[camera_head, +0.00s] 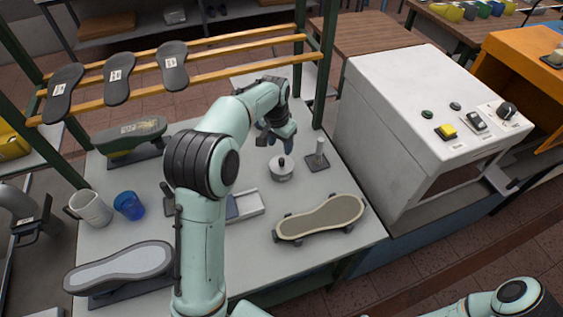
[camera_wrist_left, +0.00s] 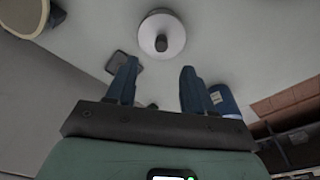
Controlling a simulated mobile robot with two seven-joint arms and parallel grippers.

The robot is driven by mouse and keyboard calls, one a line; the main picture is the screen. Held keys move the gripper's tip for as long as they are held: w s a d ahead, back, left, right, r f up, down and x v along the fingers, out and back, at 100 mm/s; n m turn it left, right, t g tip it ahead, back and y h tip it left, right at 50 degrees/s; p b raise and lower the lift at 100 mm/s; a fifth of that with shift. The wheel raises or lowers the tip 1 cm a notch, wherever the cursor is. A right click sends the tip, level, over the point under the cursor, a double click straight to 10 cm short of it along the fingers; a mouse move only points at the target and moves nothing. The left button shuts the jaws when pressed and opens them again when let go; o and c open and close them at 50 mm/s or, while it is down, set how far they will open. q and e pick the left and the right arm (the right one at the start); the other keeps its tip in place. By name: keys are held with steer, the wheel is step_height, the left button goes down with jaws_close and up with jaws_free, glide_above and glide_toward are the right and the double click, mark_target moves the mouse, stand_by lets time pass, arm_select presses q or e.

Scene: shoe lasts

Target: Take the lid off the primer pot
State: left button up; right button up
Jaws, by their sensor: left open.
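The primer pot (camera_head: 281,173) is a small pale round pot standing on the grey bench. Its lid (camera_head: 281,165), with a dark upright knob, appears to sit on top. In the left wrist view the lid (camera_wrist_left: 161,28) is seen from above, beyond the fingertips. My left gripper (camera_head: 276,134) is above and behind the pot in the head view, partly hidden by its own wrist. In the left wrist view my left gripper (camera_wrist_left: 158,85) has its blue fingers apart, not around the knob. My right gripper is out of view.
A peg on a dark base (camera_head: 317,160) stands close right of the pot. A sole on a last (camera_head: 320,218) lies in front, and a pale tray (camera_head: 245,208) to the left. A blue mug (camera_head: 129,205) is farther left. A white machine (camera_head: 405,120) bounds the right side.

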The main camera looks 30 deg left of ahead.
mark_target(281, 159)
arm_select(q)
steer(key=f, duration=0.3)
steer(key=shift+w+f, duration=0.15)
steer(key=shift+w, duration=0.1)
step_height(281, 159, down, 4)
steer(key=shift+w, duration=0.1)
steer(key=shift+w+f, duration=0.15)
steer(key=shift+f, duration=0.4)
jaws_close()
